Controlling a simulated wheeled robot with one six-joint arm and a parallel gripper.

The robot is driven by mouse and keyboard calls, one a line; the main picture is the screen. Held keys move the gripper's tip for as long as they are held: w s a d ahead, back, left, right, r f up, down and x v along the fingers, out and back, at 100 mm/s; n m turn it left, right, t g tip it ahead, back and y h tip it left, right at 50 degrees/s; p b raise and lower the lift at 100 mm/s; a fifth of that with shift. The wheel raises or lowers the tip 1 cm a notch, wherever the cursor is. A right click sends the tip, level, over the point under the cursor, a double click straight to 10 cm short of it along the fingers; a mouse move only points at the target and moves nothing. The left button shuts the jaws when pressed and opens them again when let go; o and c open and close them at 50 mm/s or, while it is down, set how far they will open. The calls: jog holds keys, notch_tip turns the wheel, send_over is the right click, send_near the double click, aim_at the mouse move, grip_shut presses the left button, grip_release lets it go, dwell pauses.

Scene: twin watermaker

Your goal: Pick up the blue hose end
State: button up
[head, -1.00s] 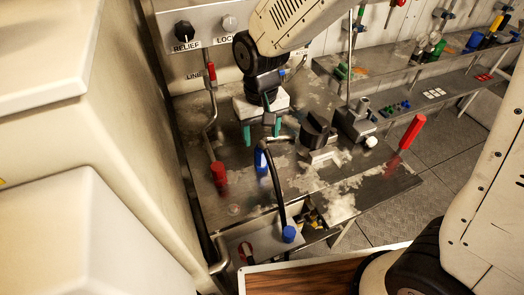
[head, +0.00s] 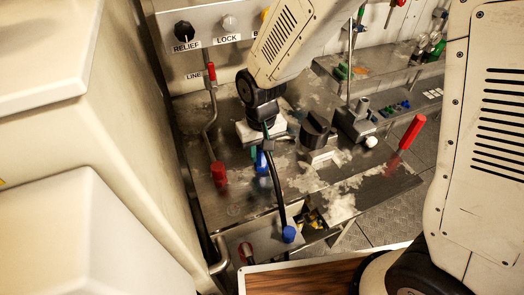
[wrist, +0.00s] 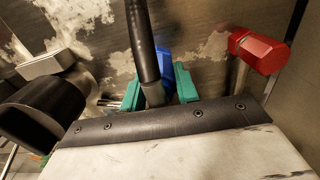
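My gripper (head: 262,154) points down over the metal bench, with its teal fingertips at a blue hose end (head: 262,163). In the wrist view the teal fingers of my gripper (wrist: 160,88) are apart. The blue hose end (wrist: 165,62) shows between and beyond them, closer to the right finger; contact cannot be told. A black hose (head: 277,190) crosses in front of my gripper and runs down to a second blue piece (head: 289,234) at the bench front. The black hose (wrist: 143,40) also covers part of the gap between the fingers in the wrist view.
A red-capped fitting (head: 218,174) stands left of my gripper; its red head (wrist: 260,50) is at upper right in the wrist view. A black knob (head: 316,130) stands close on the right, with a red-handled lever (head: 411,133) beyond. An open drawer (head: 312,218) is below.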

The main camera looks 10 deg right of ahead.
grip_shut()
jog(key=shift+r, duration=0.15)
